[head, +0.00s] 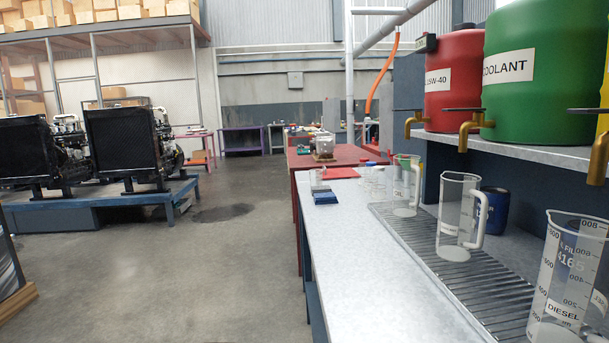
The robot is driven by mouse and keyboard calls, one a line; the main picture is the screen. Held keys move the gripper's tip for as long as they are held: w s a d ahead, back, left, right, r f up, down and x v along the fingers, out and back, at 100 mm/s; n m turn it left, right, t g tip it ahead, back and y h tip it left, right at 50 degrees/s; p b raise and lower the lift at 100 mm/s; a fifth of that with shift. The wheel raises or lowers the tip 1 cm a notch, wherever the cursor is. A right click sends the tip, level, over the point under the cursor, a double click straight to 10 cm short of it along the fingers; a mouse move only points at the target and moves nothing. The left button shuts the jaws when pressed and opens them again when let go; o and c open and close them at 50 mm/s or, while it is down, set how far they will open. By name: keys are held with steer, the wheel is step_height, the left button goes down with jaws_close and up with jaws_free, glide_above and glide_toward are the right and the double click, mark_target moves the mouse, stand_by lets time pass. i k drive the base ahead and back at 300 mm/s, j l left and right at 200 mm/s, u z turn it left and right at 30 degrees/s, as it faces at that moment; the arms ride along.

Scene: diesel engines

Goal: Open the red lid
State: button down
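No red lid can be made out for certain. A large red drum (453,85) labelled "5W-40" stands on the shelf at the upper right, with a brass tap below it; I cannot tell whether the dark piece on its top is a lid. Small red pieces (375,161) lie far along the bench, too small to identify. A flat red item (340,173) lies near them. My gripper does not show in this view.
The grey bench (345,255) runs along the right, with clear measuring jugs (460,215) on a slatted drip tray (470,275). A green COOLANT drum (535,75) stands beside the red one. Engines (125,145) stand on a blue platform at left. The floor (215,270) between is clear.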

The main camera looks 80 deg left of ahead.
mark_target(340, 173)
steer(key=j+u, duration=0.25)
steer(key=u, duration=0.15)
steer(key=j+u, duration=0.45)
steer(key=u, duration=0.3)
steer(key=i+j+u, duration=0.15)
steer(key=u, duration=0.2)
steer(key=i+j+u, duration=0.1)
steer(key=j, duration=0.3)
steer(key=i+j+u, duration=0.1)
steer(key=i+j, duration=0.25)
steer(key=i+j+u, duration=0.1)
steer(key=i+j, duration=0.15)
steer(key=j, duration=0.15)
steer(key=i+j, duration=0.3)
steer(key=i, duration=0.2)
steer(key=i+j, duration=0.3)
steer(key=i, duration=0.25)
steer(key=i+j+z, duration=0.1)
steer(key=i+j, duration=0.2)
steer(key=i, duration=0.2)
steer(key=i+j, duration=0.3)
steer(key=i, duration=0.2)
